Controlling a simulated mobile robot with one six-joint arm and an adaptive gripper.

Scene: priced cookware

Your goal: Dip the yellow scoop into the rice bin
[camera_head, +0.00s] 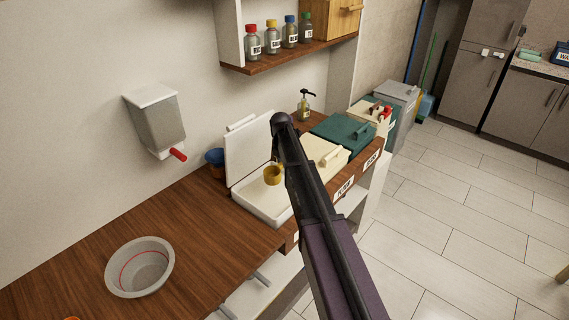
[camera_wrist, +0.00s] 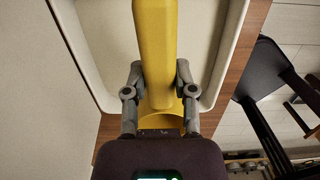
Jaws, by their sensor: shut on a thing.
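The yellow scoop (camera_head: 273,175) hangs from my gripper (camera_head: 279,158) over the open white bin (camera_head: 240,199). In the wrist view, my gripper (camera_wrist: 158,85) is shut on the handle of the scoop (camera_wrist: 155,40), one finger on each side. The bin's rim (camera_wrist: 83,60) surrounds the scoop there. The bin stands in the counter with its lid (camera_head: 248,150) raised at the back. Its inside is pale; I cannot make out its contents clearly. I cannot tell whether the scoop's bowl touches anything. My arm hides the bin's right side.
A closed cream bin (camera_head: 322,155) and a closed green bin (camera_head: 341,134) stand right of the open bin. A bowl with a red line (camera_head: 139,268) sits on the counter at left. A wall dispenser (camera_head: 157,123) and a shelf of jars (camera_head: 272,42) are above.

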